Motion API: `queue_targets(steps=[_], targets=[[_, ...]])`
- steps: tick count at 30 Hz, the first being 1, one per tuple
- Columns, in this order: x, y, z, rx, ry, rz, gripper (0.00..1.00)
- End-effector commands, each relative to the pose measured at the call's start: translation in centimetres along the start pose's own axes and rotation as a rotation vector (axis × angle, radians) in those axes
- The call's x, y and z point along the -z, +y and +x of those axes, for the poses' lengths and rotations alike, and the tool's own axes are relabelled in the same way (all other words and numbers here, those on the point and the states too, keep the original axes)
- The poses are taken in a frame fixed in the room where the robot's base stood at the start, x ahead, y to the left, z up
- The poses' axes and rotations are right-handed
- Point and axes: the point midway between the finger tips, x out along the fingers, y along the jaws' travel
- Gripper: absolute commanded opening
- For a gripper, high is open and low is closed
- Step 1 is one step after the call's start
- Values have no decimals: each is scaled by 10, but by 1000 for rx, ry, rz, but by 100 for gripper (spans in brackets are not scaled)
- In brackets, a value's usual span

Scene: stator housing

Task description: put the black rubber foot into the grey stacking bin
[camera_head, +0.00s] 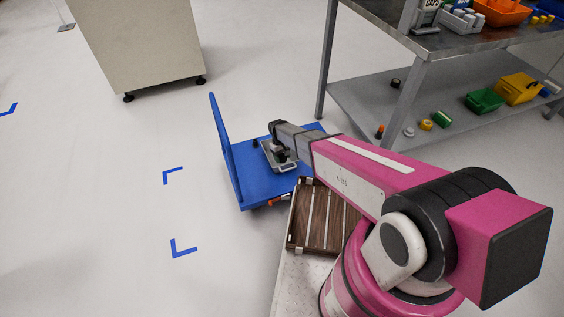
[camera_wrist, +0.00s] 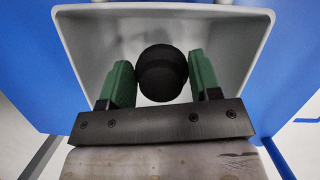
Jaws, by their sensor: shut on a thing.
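The black rubber foot (camera_wrist: 162,72) is a dark round piece between the two green fingers of my gripper (camera_wrist: 161,84) in the wrist view. My gripper is shut on it. The grey stacking bin (camera_wrist: 92,32) lies behind the foot and fingers in that view, with its walls around them. Whether the foot touches the bin floor I cannot tell. In the head view the bin (camera_head: 285,170) sits on the blue cart, and my gripper (camera_head: 284,156) points down over it. The foot cannot be made out there.
The blue cart (camera_head: 245,186) has an upright handle panel at its left. A small black item (camera_head: 256,143) is on the cart beside the bin. A wooden slatted crate (camera_head: 322,228) is nearer me. A metal workbench (camera_head: 440,42) with coloured bins stands at right. Floor at left is clear.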

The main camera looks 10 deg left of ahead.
Motion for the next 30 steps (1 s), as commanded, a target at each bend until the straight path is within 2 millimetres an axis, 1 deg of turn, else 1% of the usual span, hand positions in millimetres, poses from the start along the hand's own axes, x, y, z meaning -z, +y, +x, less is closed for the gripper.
queue_targets(steps=[4,7,10,21,22,23,24,30], targets=[[4,0,12,0,-1,0,30],[8,0,26,0,-2,0,30],[11,0,36,0,0,0,30],[11,0,40,0,0,1,30],[11,0,40,0,0,1,61],[11,0,40,0,0,1,71],[11,0,40,0,0,1,83],[11,0,40,0,0,1,83]])
